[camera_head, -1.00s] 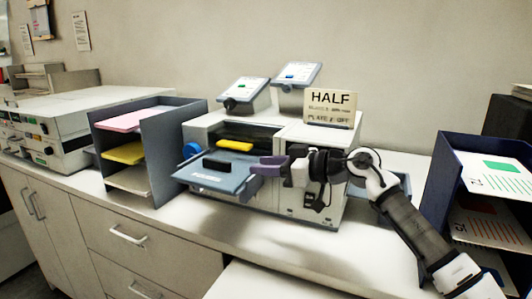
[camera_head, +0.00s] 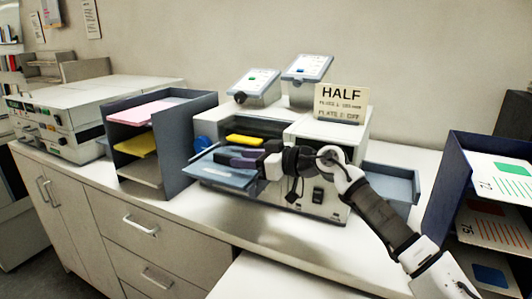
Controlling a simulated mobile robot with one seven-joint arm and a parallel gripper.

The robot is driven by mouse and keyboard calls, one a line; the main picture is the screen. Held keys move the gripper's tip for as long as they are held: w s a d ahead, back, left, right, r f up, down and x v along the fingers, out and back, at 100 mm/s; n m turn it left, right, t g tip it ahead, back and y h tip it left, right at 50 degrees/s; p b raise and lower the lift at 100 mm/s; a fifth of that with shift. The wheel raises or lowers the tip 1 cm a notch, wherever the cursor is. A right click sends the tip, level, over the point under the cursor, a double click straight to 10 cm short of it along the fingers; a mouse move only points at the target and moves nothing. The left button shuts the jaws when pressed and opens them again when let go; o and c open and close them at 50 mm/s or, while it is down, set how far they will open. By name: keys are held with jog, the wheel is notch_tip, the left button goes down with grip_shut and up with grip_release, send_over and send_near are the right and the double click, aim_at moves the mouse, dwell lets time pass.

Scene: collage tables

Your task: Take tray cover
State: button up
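The tray cover appears to be the flat blue-grey panel (camera_head: 222,177) at the front opening of the white machine (camera_head: 335,140). My gripper (camera_head: 232,159), with purple fingers, reaches in from the right and lies over the panel's middle, where its black handle is. The fingers and wrist mostly hide the handle. I cannot tell whether the fingers touch or hold it. A yellow bar (camera_head: 244,140) shows in the machine behind the panel.
A sign reading HALF (camera_head: 341,103) and two small tilted display units (camera_head: 307,67) stand on the machine. A grey paper sorter (camera_head: 178,150) is at left, a dark blue sorter (camera_head: 452,180) at right. An empty blue-grey tray (camera_head: 390,183) lies right of the machine.

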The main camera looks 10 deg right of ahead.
aim_at(227, 157)
jog(key=p+x, duration=0.1)
jog(key=x, duration=0.5)
jog(key=shift+r+p, duration=0.1)
jog(key=shift+p, duration=0.3)
grip_shut()
